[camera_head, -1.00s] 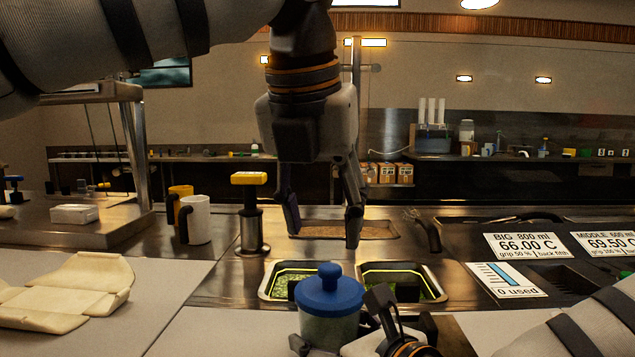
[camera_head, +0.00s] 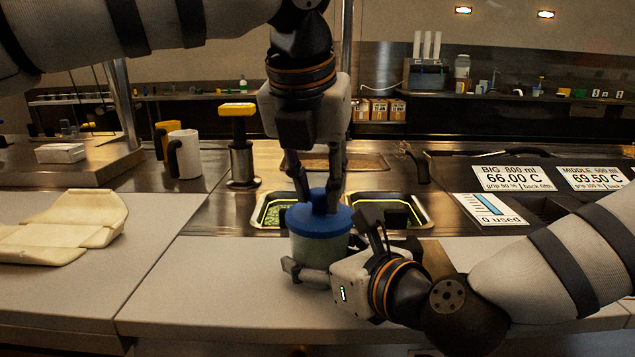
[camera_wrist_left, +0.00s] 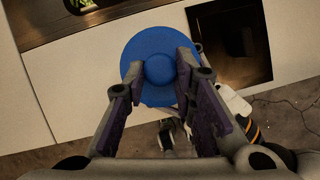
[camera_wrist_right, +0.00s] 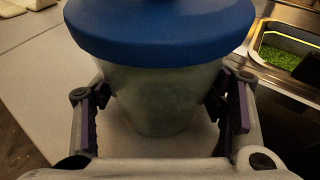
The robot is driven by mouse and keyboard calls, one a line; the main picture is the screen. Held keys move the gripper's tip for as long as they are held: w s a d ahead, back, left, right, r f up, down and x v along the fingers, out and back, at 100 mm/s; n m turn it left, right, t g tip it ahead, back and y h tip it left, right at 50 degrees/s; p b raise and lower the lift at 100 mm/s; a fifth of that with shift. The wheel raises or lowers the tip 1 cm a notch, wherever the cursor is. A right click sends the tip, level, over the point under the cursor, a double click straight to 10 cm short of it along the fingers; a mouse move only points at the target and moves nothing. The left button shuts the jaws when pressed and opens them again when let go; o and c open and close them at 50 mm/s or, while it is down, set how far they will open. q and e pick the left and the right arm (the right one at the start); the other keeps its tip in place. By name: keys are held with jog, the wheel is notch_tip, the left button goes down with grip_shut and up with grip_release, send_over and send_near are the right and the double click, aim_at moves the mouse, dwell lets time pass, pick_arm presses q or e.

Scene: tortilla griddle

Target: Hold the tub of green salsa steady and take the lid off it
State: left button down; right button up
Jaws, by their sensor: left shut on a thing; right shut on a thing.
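My left gripper (camera_head: 319,197) comes from above and is shut on the lid's knob, which also shows from above in the left wrist view (camera_wrist_left: 159,70). My right gripper (camera_wrist_right: 165,105) is shut around the tub's sides below the lid, low over the worktop. In the head view its fingers are partly hidden behind the tub.
Wells with green filling (camera_head: 390,210) lie just behind the tub. A yellow-topped press (camera_head: 240,150) and a white mug (camera_head: 184,155) stand left of them. The worktop (camera_head: 190,290) between is clear.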

dwell(0.3)
pick_arm(q)
jog(key=c, duration=1.2)
grip_release()
jog(key=shift+c, duration=0.2)
jog(key=o, duration=0.5)
jog(key=shift+o, duration=0.2)
